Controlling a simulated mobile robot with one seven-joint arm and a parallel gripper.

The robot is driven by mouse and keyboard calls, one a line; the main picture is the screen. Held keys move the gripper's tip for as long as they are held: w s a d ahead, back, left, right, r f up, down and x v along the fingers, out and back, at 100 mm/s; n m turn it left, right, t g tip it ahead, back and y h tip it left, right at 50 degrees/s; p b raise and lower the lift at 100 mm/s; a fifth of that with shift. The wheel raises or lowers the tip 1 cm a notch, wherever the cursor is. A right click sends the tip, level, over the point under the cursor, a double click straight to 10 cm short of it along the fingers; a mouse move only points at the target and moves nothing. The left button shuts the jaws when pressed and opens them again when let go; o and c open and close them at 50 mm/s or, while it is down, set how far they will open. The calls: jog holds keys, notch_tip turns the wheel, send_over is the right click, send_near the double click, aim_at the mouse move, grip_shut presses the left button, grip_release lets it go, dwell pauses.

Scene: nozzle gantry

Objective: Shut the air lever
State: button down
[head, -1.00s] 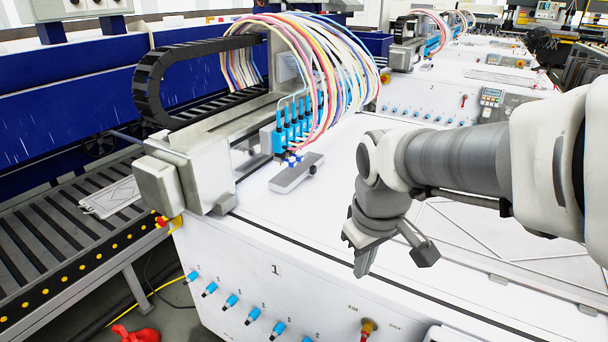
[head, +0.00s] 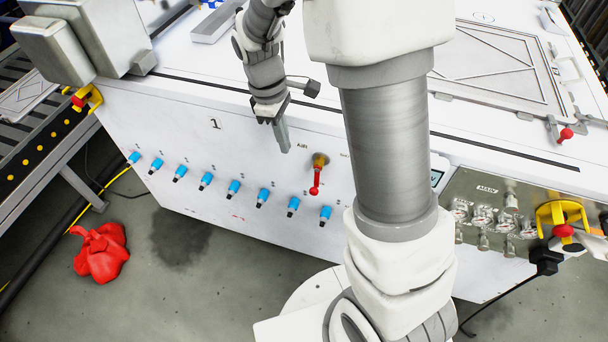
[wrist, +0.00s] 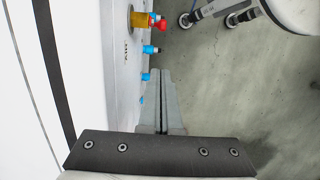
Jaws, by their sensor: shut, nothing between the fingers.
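The air lever (head: 316,181) is a red handle on a brass valve (head: 320,160) on the white front panel of machine 1. In the head view the handle hangs downward from the valve, beside the small AIR label. My gripper (head: 285,147) is shut and empty, pointing down in front of the panel, to the left of the lever and apart from it. In the wrist view the gripper fingers (wrist: 167,72) lie together, and the red lever (wrist: 158,24) with its brass valve (wrist: 138,19) shows beyond them at the top, seen nearly end-on.
A row of blue fittings (head: 233,188) sticks out of the panel below and left of the lever. Gauges (head: 482,215) and a yellow-guarded red knob (head: 562,230) are at the right. A red bundle (head: 101,250) lies on the floor. The floor before the panel is otherwise mostly clear.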

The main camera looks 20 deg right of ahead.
jog(key=shift+f, duration=0.1)
jog(key=b, duration=0.4)
send_near(315, 182)
jog(key=a+f, duration=0.4)
jog(key=f, duration=0.2)
jog(key=d, duration=0.1)
jog(key=s+d+f+b, duration=0.1)
jog(key=shift+s+d+f, duration=0.1)
jog(key=shift+s+d, duration=0.05)
jog(key=shift+d, duration=0.1)
